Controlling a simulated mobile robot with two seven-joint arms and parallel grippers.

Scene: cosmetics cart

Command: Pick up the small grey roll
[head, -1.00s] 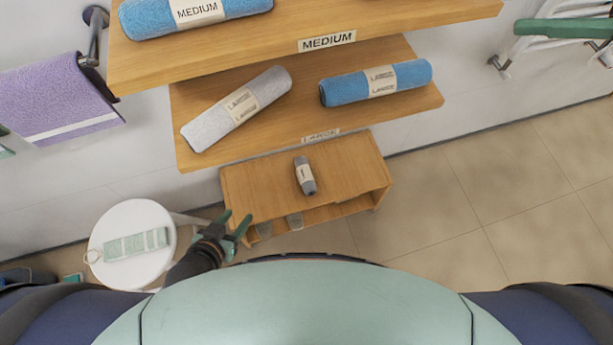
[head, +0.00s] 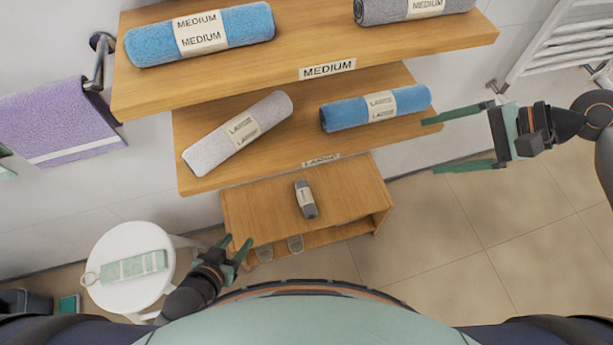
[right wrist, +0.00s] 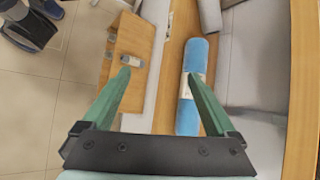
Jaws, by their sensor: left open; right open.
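The small grey roll (head: 306,199) with a pale band lies on top of the low wooden bench (head: 345,188) in the head view. It also shows in the right wrist view (right wrist: 132,61), beyond the left finger. My left gripper (head: 237,250) is open and empty, near the bench's front left corner, left of and below the roll. My right gripper (head: 432,145) is open and empty at the right, its fingers pointing left, with the upper finger near the right end of the blue roll (head: 350,114). In the right wrist view, that blue roll (right wrist: 192,88) appears near the right finger.
Shelves above the bench (head: 283,131) hold larger rolls, including a light grey one (head: 240,133). A white stool (head: 130,300) with a green item stands at left. A purple towel (head: 50,125) hangs on the wall. A white rack (head: 575,45) is at upper right. Floor at right is free.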

